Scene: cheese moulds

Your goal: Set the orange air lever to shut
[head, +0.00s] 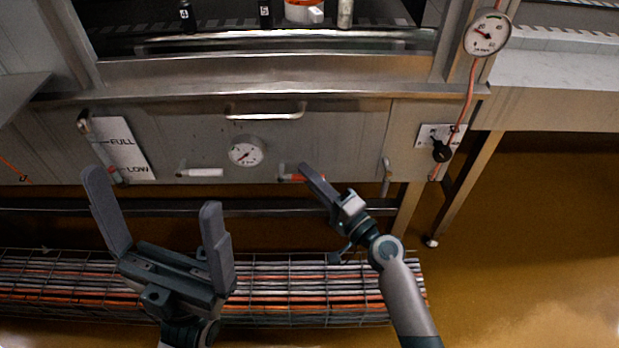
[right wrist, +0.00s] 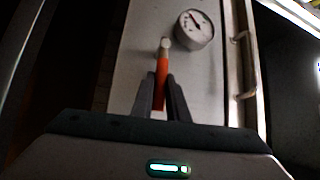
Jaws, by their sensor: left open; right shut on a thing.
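The orange air lever (head: 291,178) is on the front panel, to the right of the small gauge, and lies about level from its pivot. My right gripper (head: 308,177) is at the lever from the right, and its fingers hide part of the handle. In the right wrist view the orange lever (right wrist: 162,70) runs between the two closed fingers of my right gripper (right wrist: 163,82), which is shut on it. My left gripper (head: 152,190) is open and empty, in front of the panel at the left.
A white-handled lever (head: 205,172) and a round gauge (head: 245,151) are left of the orange lever. A FULL/LOW plate (head: 126,150) is further left. A black knob (head: 441,152) and an upper gauge (head: 486,35) are at the right. A wire cable tray (head: 300,310) runs below.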

